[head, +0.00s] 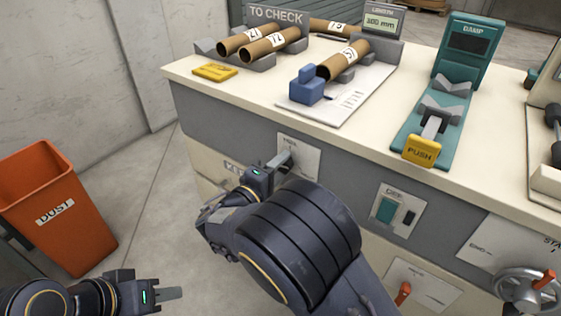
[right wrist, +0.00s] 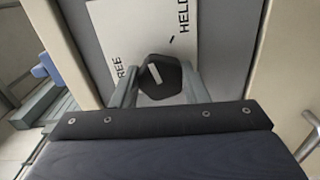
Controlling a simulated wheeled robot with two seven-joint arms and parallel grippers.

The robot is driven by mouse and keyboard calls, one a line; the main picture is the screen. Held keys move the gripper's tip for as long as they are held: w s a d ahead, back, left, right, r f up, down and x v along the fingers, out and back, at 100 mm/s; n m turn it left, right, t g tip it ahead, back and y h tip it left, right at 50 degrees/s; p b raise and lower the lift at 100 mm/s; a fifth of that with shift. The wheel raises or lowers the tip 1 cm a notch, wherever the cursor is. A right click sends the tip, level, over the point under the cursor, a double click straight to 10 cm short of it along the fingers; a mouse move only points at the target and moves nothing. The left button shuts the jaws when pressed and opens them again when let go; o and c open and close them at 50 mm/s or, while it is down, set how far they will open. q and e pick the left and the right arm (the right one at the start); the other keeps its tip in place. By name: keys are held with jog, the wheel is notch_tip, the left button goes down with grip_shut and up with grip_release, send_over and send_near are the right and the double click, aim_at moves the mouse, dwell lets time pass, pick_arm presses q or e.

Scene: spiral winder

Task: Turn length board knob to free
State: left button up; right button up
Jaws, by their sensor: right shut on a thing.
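The length board knob (right wrist: 163,79) is dark and faceted with a white bar on its face. It sits on a white plate (right wrist: 142,32) marked FREE at left and HELD at upper right. The white bar tilts slightly to the upper left, between the two words. My right gripper (right wrist: 155,84) has one finger on each side of the knob and is shut on it. In the head view, my right gripper (head: 280,160) is at the plate (head: 302,150) on the cabinet front, largely hiding the knob. My left gripper (head: 170,293) is away at lower left, holding nothing visible.
The length board (head: 350,100) with a blue block (head: 307,85) and a cardboard tube (head: 343,60) lies on the cabinet top (head: 250,90). An orange dust bin (head: 50,205) stands at left. A switch panel (head: 397,212) and handwheel (head: 530,290) are to the right.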

jog(key=shift+r+n+p, duration=0.1)
jog(key=shift+n+p, duration=5.6)
jog(key=shift+n, duration=1.7)
jog(key=o, duration=1)
jog(key=shift+c, duration=0.2)
jog(key=v, duration=0.8)
